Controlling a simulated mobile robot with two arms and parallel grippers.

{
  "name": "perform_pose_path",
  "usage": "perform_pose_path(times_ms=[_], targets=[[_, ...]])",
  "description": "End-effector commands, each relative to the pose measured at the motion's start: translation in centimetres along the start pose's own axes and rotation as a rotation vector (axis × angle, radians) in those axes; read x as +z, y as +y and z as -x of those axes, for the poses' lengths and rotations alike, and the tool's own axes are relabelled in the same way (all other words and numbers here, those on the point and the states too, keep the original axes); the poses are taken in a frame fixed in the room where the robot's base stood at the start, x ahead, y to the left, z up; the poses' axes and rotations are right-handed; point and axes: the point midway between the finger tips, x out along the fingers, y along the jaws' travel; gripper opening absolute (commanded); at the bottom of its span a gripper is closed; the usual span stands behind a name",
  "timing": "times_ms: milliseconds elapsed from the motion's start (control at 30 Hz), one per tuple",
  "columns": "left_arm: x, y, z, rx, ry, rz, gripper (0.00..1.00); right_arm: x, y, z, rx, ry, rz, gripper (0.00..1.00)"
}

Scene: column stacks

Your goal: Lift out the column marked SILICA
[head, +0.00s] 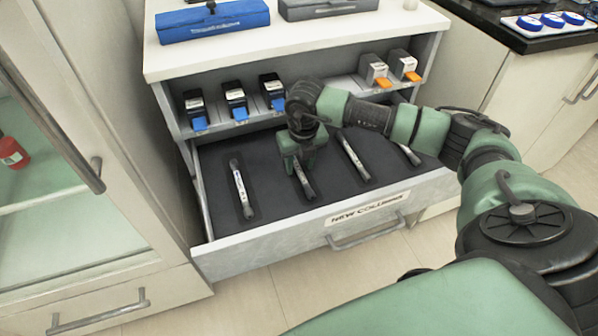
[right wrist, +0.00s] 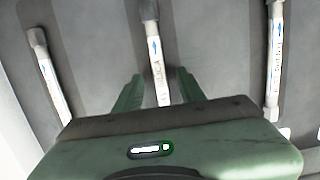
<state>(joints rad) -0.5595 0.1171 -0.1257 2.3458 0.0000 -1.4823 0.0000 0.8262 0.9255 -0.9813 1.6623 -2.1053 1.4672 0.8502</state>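The open drawer (head: 285,213), labelled NEW COLUMNS, holds several white columns with grey ends on dark foam. My right gripper (head: 303,165) is over the second column from the left (head: 305,186), pointing down. In the right wrist view the fingers of my right gripper (right wrist: 159,92) are open, one on each side of the middle column (right wrist: 156,62). Its lettering appears to end in LICA, and its lower part is hidden by the gripper body. I cannot tell how far the fingers are above the foam. My left gripper is not in view.
Other columns lie on the left (head: 241,188) and right (head: 353,159) in the drawer. A blue case (head: 212,22) lies on the cabinet top. A glass-door cabinet stands at left.

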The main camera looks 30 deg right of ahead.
Motion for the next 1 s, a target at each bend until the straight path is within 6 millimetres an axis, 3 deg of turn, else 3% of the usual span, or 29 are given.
perform_pose_path(times_ms=[100, 333, 467, 500, 1000], targets=[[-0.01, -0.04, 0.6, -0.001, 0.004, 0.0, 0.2, -0.04, 0.0, -0.95, 0.0, 0.001, 0.001, 0.4], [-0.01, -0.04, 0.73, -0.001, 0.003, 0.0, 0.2, -0.02, 0.0, -0.99, 0.0, 0.0, 0.001, 0.4], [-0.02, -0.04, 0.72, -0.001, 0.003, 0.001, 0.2, -0.02, 0.0, -0.98, 0.0, 0.0, 0.001, 0.03], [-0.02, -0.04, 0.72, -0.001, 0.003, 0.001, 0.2, -0.02, 0.0, -0.97, 0.0, 0.0, 0.001, 0.0], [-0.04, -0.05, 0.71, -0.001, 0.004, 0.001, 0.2, -0.01, 0.0, -0.95, 0.0, 0.0, 0.001, 0.0]])
